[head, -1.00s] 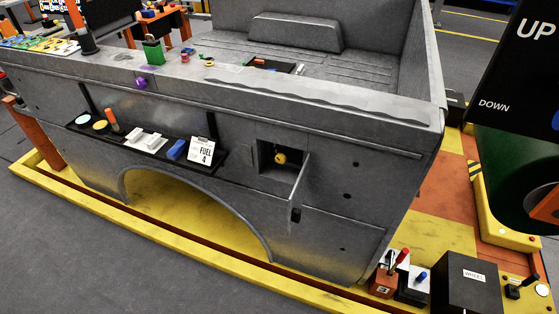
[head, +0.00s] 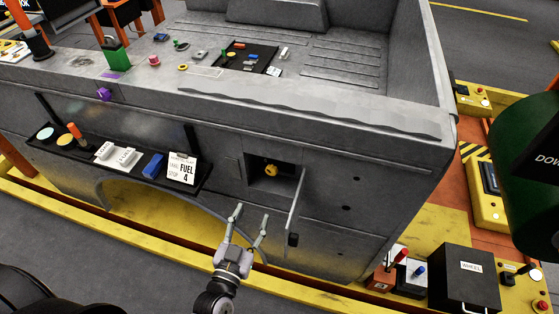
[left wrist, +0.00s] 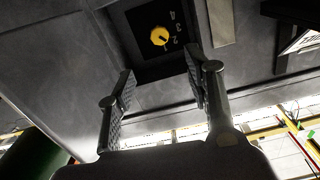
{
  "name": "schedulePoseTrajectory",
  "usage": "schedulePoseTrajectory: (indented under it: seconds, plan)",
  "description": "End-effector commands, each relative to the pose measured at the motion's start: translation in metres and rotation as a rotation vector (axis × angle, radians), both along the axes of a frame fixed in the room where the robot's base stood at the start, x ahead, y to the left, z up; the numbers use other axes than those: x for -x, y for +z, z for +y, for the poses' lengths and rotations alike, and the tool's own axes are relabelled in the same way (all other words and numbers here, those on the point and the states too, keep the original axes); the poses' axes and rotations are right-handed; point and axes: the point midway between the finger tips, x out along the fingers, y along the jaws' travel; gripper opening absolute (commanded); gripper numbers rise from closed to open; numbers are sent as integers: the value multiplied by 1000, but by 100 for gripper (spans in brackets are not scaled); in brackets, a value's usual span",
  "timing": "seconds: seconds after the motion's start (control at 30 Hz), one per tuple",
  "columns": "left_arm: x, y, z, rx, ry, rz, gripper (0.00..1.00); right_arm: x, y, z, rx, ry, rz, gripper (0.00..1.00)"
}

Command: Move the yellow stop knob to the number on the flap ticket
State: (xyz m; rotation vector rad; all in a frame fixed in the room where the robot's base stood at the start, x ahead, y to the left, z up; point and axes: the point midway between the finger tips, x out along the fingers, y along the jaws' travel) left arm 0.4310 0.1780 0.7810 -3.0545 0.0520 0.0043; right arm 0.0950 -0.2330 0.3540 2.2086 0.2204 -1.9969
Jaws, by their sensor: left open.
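The yellow stop knob (head: 271,171) sits inside a square recess in the grey truck side. In the left wrist view the knob (left wrist: 159,36) is on a dark plate with the numbers 1, 2, 3 and 4 curving beside it; its mark seems to face the 1 end, but it is small. The ticket (head: 183,169) reads FUEL 4 and stands at the right end of the side shelf. The recess flap (head: 297,201) stands open. My left gripper (head: 251,211) is open and empty, below and apart from the knob. My right gripper is out of view.
The black shelf (head: 134,172) holds pale blocks, a blue block and an orange-handled tool. The open flap juts out just right of my left gripper. A black WHEEL box (head: 470,280) and levers stand at the lower right. A yellow rail runs below the truck side.

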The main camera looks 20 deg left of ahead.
Motion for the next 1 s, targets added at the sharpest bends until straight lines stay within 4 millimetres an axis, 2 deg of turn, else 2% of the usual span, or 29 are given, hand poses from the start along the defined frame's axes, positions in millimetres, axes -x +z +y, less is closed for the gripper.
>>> schedulePoseTrajectory:
  seconds: [0.17, 0.3, 0.7, 0.83, 1.0]
  plan:
    - [-22, 3, 0, 1, 1, -7, 47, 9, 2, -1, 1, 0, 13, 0]
    - [-51, 3, -1, 0, 1, -7, 47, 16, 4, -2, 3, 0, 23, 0]
    - [-137, 1, -5, 0, 0, -4, 47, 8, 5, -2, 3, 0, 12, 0]
    - [-156, 1, -6, 1, 0, -3, 47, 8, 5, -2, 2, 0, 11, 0]
    - [-170, 1, -6, 1, -1, -2, 47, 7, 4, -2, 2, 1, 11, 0]
